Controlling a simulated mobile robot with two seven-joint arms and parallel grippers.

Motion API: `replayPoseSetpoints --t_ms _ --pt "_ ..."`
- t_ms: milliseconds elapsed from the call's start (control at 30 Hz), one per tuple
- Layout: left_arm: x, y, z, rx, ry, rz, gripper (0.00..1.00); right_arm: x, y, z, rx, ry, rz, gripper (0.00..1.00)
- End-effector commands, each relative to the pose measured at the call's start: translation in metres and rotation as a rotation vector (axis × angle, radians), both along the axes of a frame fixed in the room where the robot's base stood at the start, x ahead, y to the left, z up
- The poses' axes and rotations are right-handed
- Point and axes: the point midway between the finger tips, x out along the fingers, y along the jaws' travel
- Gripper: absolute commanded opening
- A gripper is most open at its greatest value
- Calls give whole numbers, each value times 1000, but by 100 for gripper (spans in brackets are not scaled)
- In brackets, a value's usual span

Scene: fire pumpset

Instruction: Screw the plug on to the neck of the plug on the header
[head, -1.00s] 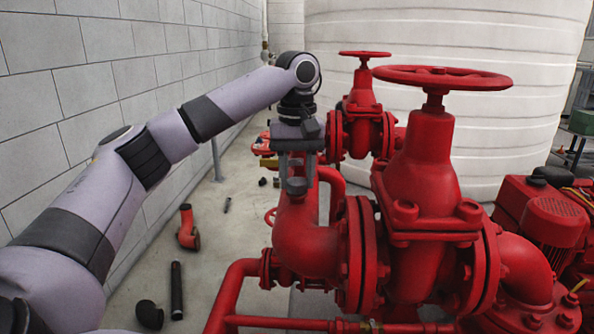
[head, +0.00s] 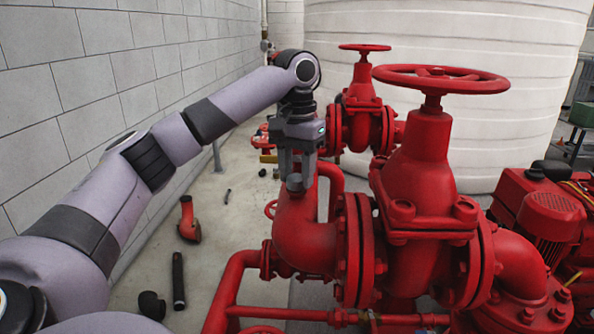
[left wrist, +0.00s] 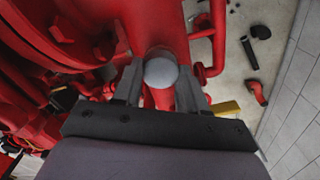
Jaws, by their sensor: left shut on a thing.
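The plug (head: 295,183) is a small grey round piece at the top of the red header elbow (head: 301,233). My left gripper (head: 296,172) points down over the elbow and is shut on the plug. In the left wrist view the plug's rounded grey top (left wrist: 161,70) sits between the two grey fingers of the left gripper (left wrist: 160,84), over red pipe. The neck is hidden under the plug, so I cannot tell how far the plug sits on it. My right gripper is not in view.
A large red gate valve with a handwheel (head: 440,78) stands right of the elbow, and a smaller valve (head: 361,100) behind. A white tank (head: 540,90) is at the back. Loose pipe pieces (head: 178,280) lie on the floor by the grey wall (head: 60,110).

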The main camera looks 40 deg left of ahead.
Motion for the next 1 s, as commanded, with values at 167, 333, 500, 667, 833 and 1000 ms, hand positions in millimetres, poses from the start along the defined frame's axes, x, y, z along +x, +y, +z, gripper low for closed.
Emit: replayPoseSetpoints --t_ms 167,333,500,667,833,1000 --pt "0 1 1 1 -3 -142 11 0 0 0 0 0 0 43" --pt "0 2 1 3 -3 -172 11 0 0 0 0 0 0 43" --pt "0 2 1 3 -3 -170 11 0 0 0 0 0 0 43" --pt "0 2 1 2 -3 -257 11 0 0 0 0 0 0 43" --pt "0 2 2 2 -3 -445 11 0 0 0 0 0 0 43" --pt "0 3 2 2 -3 -556 11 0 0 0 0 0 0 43"
